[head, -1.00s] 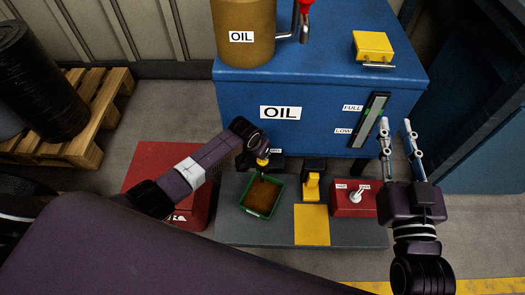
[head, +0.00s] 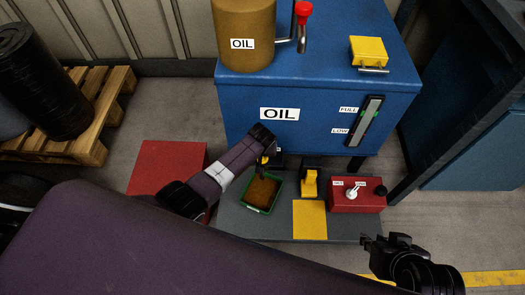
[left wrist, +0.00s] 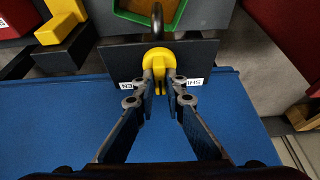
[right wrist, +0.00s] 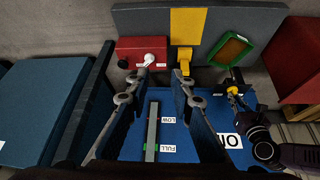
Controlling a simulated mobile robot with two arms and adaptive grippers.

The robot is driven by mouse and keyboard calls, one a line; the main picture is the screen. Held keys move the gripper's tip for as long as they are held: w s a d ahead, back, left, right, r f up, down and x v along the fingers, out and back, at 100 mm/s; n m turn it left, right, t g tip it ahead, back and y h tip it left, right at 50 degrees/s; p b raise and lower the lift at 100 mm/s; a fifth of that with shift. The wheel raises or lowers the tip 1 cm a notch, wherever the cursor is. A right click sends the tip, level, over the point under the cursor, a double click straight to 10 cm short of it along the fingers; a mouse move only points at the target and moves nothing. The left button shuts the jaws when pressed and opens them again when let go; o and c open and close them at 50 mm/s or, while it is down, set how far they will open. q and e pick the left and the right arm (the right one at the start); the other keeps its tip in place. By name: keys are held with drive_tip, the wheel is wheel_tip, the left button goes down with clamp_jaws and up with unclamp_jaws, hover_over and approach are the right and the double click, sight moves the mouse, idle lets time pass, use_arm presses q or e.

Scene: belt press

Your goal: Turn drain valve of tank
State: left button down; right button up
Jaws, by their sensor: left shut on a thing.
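The blue oil tank (head: 315,92) stands at the back. Its yellow drain valve handle (left wrist: 157,60) shows in the left wrist view, before a dark plate with partly hidden labels. My left gripper (left wrist: 159,78) is shut on this handle. In the head view my left arm largely hides the valve, low on the tank front. A green tray (head: 262,193) of brown stuff lies below the valve. My right gripper (right wrist: 166,78) is empty, its fingers apart in the right wrist view. In the head view it is at the lower right (head: 370,243), away from the valve.
A red switch box (head: 357,196) and a yellow block-like fixture (head: 310,184) stand on the grey base plate (head: 275,228). A red box (head: 165,167) is left of my left arm. A wooden pallet (head: 88,150) with dark rolls is at the far left. Floor is clear at right.

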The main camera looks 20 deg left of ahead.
use_arm(q)
drive_tip(key=shift+d+n, duration=0.2)
drive_tip(key=shift+n, duration=0.3)
drive_tip(key=shift+n+y, duration=0.3)
drive_tip(key=shift+n, duration=0.1)
drive_tip(key=n+g+y+b, duration=0.1)
drive_tip(key=n+b, duration=0.1)
drive_tip(key=n, duration=0.2)
drive_tip(key=shift+w+a+f, duration=0.1)
drive_tip(key=shift+f, duration=0.05)
drive_tip(key=n+g+y+b, duration=0.1)
drive_tip(key=n+b, duration=0.1)
drive_tip(key=n, duration=0.1)
drive_tip(key=shift+a, duration=0.1)
use_arm(e)
drive_tip(key=w+a+r+t+y, duration=0.1)
drive_tip(key=w+a+r+t, duration=0.1)
drive_tip(key=w+r+t, duration=0.3)
drive_tip(key=w+a+r+t+y, duration=0.2)
drive_tip(key=w+r+t, duration=0.3)
drive_tip(key=w+r, duration=0.4)
drive_tip(key=shift+a+r+n, duration=0.3)
drive_tip(key=shift+a+r, duration=0.15)
drive_tip(key=shift+a, duration=0.35)
drive_tip(key=shift+w, duration=0.1)
use_arm(q)
drive_tip(key=c, duration=2.3)
unclamp_jaws()
drive_tip(key=shift+o, duration=0.2)
